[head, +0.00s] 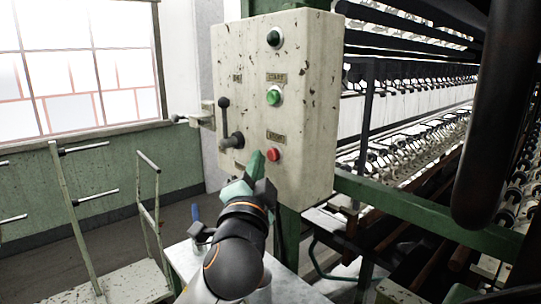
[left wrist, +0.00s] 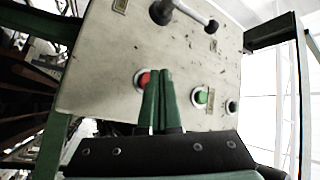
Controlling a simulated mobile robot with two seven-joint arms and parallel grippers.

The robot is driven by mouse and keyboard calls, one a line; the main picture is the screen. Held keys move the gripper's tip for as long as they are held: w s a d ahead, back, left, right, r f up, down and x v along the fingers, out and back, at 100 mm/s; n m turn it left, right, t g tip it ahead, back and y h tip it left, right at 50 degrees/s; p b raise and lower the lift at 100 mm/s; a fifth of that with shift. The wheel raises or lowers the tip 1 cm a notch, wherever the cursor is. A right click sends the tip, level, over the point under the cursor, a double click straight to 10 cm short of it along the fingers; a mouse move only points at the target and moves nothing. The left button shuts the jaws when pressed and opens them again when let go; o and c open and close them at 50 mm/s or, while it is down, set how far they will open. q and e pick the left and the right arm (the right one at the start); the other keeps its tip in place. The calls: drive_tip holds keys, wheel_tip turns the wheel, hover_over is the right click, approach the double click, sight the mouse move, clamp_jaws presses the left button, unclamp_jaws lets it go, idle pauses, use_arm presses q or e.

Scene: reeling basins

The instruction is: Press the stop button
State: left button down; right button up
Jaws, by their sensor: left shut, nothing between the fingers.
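The red stop button (head: 273,154) sits low on the front of a worn cream control box (head: 310,60) in the head view. It also shows in the left wrist view (left wrist: 144,79), partly covered by my fingers. My left gripper (head: 256,163) is shut and empty, its green fingertips just left of and slightly below the red button in the head view. In the left wrist view the closed fingertips (left wrist: 161,72) overlap the button's edge. I cannot tell whether they touch it. My right gripper is not in view.
Above the red button are a green button (head: 274,96) and a dark round fitting (head: 274,37). A black lever (head: 224,118) projects at the box's left. The reeling machine (head: 420,120) fills the right. A cart (head: 100,240) stands at left.

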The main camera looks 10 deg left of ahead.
use_arm(q)
drive_tip(key=s+a, duration=0.1)
drive_tip(key=s, duration=0.1)
drive_tip(key=s+a+p, duration=0.1)
drive_tip(key=s+a, duration=0.1)
drive_tip(key=shift+a, duration=0.1)
idle(0.8)
